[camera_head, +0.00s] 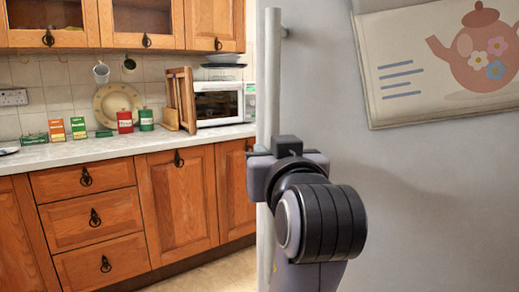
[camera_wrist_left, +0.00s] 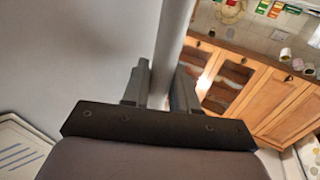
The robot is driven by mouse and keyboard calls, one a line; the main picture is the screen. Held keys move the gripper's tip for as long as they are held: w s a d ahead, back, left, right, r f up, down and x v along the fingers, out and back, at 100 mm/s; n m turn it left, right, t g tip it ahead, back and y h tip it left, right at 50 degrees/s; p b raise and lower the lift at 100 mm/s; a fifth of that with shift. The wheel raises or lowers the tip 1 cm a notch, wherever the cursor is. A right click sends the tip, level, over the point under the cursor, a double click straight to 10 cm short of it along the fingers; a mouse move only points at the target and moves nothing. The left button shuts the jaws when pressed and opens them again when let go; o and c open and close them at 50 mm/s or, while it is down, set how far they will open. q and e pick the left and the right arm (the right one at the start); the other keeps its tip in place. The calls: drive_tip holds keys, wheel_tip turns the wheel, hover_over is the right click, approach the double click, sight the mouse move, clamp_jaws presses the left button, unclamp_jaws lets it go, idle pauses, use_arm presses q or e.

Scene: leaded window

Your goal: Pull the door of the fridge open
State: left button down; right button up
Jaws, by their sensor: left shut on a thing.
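The fridge door (camera_head: 430,190) is a large pale grey panel filling the right half of the head view. Its long vertical bar handle (camera_head: 270,75) runs along the door's left edge. My left gripper (camera_head: 268,168) is at the middle of the handle and shut around it. In the left wrist view the handle (camera_wrist_left: 174,35) passes between the two fingers of the left gripper (camera_wrist_left: 163,85), with the door (camera_wrist_left: 75,60) to the left. The arm hides part of the handle's lower length. I cannot tell whether the door stands ajar. My right gripper is not in view.
A teapot picture (camera_head: 445,62) is on the door. To the left are wooden cabinets (camera_head: 178,200) under a pale counter (camera_head: 110,148), with a microwave (camera_head: 218,103), a wooden rack (camera_head: 181,98), a plate (camera_head: 117,104) and several small containers. A little floor (camera_head: 205,270) shows clear below.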

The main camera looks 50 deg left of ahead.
use_arm(q)
drive_tip(key=shift+s+d+g, duration=0.3)
drive_tip(key=shift+s+d, duration=0.15)
drive_tip(key=shift+s, duration=0.15)
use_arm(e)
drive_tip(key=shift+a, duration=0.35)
use_arm(q)
drive_tip(key=c, duration=1)
unclamp_jaws()
drive_tip(key=shift+c, duration=0.2)
